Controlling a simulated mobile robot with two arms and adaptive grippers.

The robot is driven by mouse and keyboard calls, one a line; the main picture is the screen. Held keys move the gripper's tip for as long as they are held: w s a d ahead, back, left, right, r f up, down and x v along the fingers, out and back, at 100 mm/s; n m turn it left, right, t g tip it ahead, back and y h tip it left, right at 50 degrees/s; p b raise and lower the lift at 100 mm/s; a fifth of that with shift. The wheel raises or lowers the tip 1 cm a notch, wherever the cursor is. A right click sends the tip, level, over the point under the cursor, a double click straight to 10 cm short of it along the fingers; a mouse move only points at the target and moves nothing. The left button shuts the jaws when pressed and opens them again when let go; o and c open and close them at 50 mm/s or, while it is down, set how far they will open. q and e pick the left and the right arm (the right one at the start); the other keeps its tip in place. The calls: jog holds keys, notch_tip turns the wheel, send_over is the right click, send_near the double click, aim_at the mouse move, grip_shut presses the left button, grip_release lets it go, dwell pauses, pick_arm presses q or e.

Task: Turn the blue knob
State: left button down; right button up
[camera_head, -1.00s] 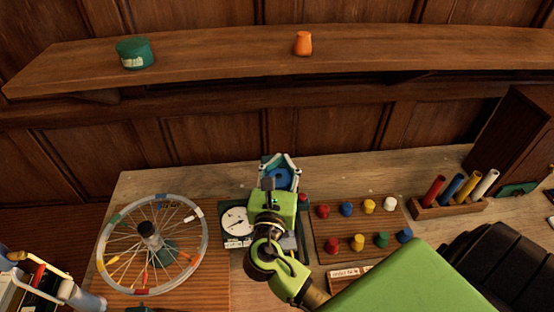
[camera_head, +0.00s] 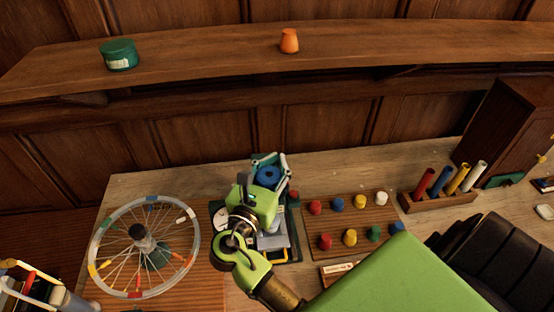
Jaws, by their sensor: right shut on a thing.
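The blue knob (camera_head: 267,177) shows between the fingers of my right gripper (camera_head: 269,165), at the back of a dark green instrument panel (camera_head: 286,258). My right gripper is shut on the knob, with its fingers on either side of it. How the knob meets the panel is hidden.
A spoked wheel (camera_head: 196,250) stands left of the panel. To the right are a board with coloured pegs (camera_head: 338,220) and a rack of coloured tubes (camera_head: 437,202). A shelf (camera_head: 210,55) above holds a green tin (camera_head: 119,55) and an orange pot (camera_head: 289,41).

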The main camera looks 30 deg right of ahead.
jog(key=o, duration=1)
jog(key=shift+s+a+f, duration=0.1)
jog(key=shift+a+f, duration=0.15)
jog(key=shift+f, duration=0.25)
jog(key=shift+o, duration=0.9)
jog(key=shift+s+a+r, duration=0.1)
jog(key=shift+r, duration=0.05)
jog(key=shift+s+a+r, duration=0.1)
jog(key=shift+a+r, duration=0.1)
jog(key=shift+r, duration=0.05)
jog(key=shift+d+r, duration=0.15)
jog(key=shift+r, duration=0.05)
notch_tip(320, 180, up, 10)
jog(key=shift+f, duration=0.2)
